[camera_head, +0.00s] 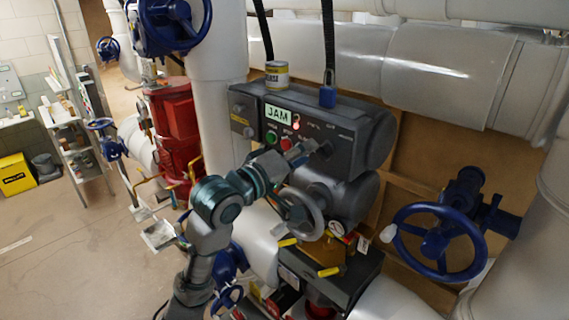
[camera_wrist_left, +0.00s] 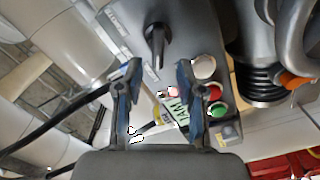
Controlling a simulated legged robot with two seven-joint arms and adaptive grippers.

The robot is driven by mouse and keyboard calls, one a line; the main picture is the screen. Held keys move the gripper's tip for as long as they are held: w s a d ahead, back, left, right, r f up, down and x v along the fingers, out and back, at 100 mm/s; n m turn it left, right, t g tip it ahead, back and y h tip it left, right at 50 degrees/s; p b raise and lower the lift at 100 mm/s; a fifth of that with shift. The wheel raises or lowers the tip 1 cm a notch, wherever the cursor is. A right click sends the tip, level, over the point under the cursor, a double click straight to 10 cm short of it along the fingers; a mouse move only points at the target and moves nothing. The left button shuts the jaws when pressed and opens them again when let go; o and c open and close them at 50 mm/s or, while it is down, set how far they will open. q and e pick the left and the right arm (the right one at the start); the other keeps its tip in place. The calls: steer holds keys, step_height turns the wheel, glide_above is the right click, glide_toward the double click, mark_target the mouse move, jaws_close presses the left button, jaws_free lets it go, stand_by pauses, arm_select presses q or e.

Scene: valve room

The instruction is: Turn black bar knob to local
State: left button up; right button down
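The black bar knob (camera_wrist_left: 157,40) is on the face of a dark grey actuator box (camera_head: 345,130). In the left wrist view it sits just beyond my fingertips, lined up with the gap between them. In the head view the knob (camera_head: 324,148) is small and partly hidden by my gripper. My left gripper (camera_head: 303,151) is in front of the panel. Its two fingers are apart with nothing between them, as the left wrist view also shows (camera_wrist_left: 157,70). The label marks around the knob are too small to read. My right gripper is not in view.
The panel has a lit JAM display (camera_head: 278,113), a green button (camera_head: 272,138) and a red button (camera_head: 286,143). A grey handwheel (camera_head: 302,213) is below my gripper. A blue handwheel (camera_head: 437,240) is at right. A can (camera_head: 277,75) stands on the box.

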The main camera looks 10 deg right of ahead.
arm_select(q)
steer(key=v, duration=0.8)
steer(key=shift+w+a, duration=0.2)
steer(key=shift+d+f, duration=0.1)
